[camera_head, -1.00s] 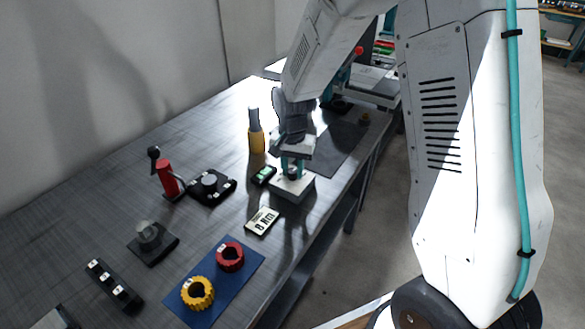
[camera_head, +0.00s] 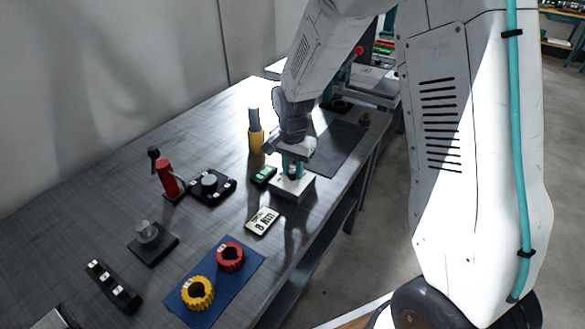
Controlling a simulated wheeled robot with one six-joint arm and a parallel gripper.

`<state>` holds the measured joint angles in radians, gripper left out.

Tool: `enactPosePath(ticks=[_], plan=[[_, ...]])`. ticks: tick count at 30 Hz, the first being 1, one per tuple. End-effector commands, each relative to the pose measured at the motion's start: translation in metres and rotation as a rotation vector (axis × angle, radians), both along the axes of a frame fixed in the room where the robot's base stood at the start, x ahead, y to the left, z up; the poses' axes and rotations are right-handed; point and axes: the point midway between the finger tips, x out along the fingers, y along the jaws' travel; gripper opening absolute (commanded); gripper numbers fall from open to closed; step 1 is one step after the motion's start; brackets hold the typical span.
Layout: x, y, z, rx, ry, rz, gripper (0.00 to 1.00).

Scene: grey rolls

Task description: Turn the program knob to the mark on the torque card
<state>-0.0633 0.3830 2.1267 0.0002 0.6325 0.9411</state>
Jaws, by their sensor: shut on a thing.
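My gripper (camera_head: 292,168) points down over a small pale box (camera_head: 291,188) near the bench's front edge. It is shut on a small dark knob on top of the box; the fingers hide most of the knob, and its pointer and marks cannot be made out. The torque card (camera_head: 262,221) lies flat on the bench, left of and nearer than the box. It is pale with a dark border and reads "8 Nm".
A small device with a green display (camera_head: 263,175) lies beside the box. A yellow bottle (camera_head: 256,140) stands behind. A blue mat (camera_head: 222,283) holds a red ring (camera_head: 230,257) and a yellow ring (camera_head: 197,293). A black dial base (camera_head: 211,187) and red-handled tool (camera_head: 167,178) stand left.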

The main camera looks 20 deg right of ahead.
Motion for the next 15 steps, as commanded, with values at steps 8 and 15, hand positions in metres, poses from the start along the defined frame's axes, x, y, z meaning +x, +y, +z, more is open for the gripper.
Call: enactPosePath(ticks=[8,15], plan=[[0.001,0.0,0.001,0.0,-0.004,0.0,0.49],[0.002,0.0,0.013,0.0,-0.006,0.0,0.49]])
